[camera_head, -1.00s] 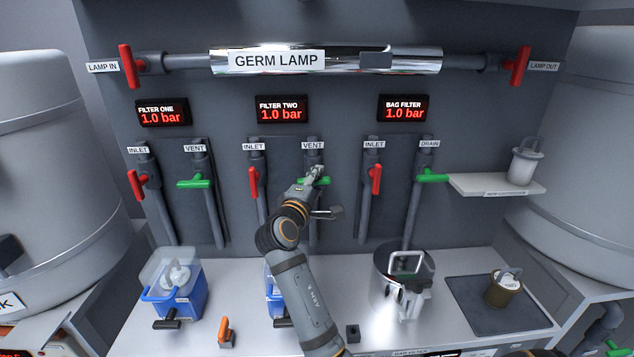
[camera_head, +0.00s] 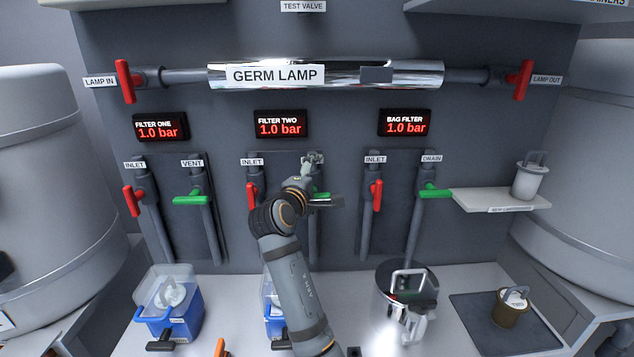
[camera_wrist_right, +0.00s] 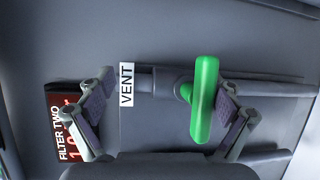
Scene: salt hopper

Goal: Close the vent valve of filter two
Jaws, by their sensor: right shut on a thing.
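The vent valve of filter two has a green handle (camera_wrist_right: 204,100) that lies across its pipe in the right wrist view, beside the VENT label (camera_wrist_right: 126,84). In the head view only a small part of this handle (camera_head: 322,195) shows behind my right gripper (camera_head: 319,181). My right gripper (camera_wrist_right: 165,106) has its fingers on either side of the handle and is shut on it. The handle lies close against the right finger in the wrist view, with a visible gap to the left finger. The filter two display (camera_head: 280,124) reads 1.0 bar. My left gripper is not in view.
The red filter two inlet handle (camera_head: 252,195) is just left of my arm. The red bag filter inlet handle (camera_head: 376,194) is to the right. A blue container (camera_head: 172,310), a steel pot (camera_head: 405,300) and a brown cup (camera_head: 511,308) stand on the counter.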

